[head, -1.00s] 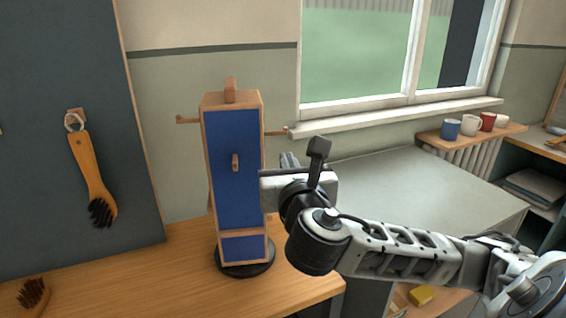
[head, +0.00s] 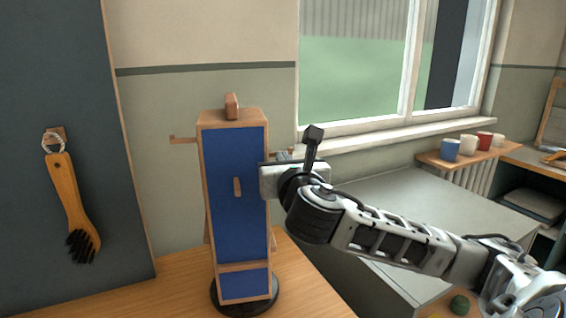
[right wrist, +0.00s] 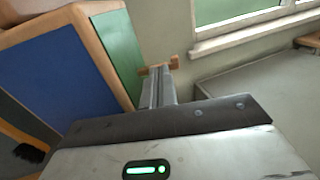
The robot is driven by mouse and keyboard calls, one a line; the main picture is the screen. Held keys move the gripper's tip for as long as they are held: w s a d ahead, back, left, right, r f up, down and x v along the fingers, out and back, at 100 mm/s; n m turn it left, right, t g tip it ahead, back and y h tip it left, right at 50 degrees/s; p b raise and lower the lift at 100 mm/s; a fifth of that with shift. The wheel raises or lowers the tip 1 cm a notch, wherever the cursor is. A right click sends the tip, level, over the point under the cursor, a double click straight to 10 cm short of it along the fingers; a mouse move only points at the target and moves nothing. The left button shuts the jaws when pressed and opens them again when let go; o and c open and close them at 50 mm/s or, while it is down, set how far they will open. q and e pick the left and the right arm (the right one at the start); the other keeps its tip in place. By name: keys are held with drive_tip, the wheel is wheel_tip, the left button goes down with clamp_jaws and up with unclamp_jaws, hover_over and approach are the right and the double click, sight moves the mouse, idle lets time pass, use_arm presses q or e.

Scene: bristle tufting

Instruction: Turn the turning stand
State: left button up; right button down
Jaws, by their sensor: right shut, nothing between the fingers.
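The turning stand (head: 236,240) is a tall wood-framed box with a blue front panel. It stands upright on a round black base (head: 222,300) on the wooden bench. Wooden pegs stick out at its left (head: 183,139), on its front (head: 238,187) and at its right. My right gripper (right wrist: 158,82) is shut and empty beside the stand's right side. In the right wrist view its fingers point toward a wooden peg (right wrist: 171,62), next to a green side panel (right wrist: 119,52); I cannot tell whether they touch it. My left gripper is not in view.
A brush (head: 72,205) hangs on the dark board at the left. The wooden bench top (head: 305,275) shows free room right of the stand. A grey surface (head: 440,205) lies under the window. Several mugs (head: 468,145) stand on a shelf at the right.

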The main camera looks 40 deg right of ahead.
drive_tip(key=shift+d, duration=0.1)
use_arm(q)
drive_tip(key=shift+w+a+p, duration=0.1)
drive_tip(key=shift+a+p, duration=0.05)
drive_tip(key=shift+p, duration=0.35)
use_arm(e)
drive_tip(key=shift+w+d+n+t+y, duration=0.5)
drive_tip(key=shift+w+d+n+y, duration=0.4)
drive_tip(key=shift+y, duration=0.3)
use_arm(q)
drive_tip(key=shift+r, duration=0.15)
use_arm(e)
drive_tip(key=shift+a, duration=0.15)
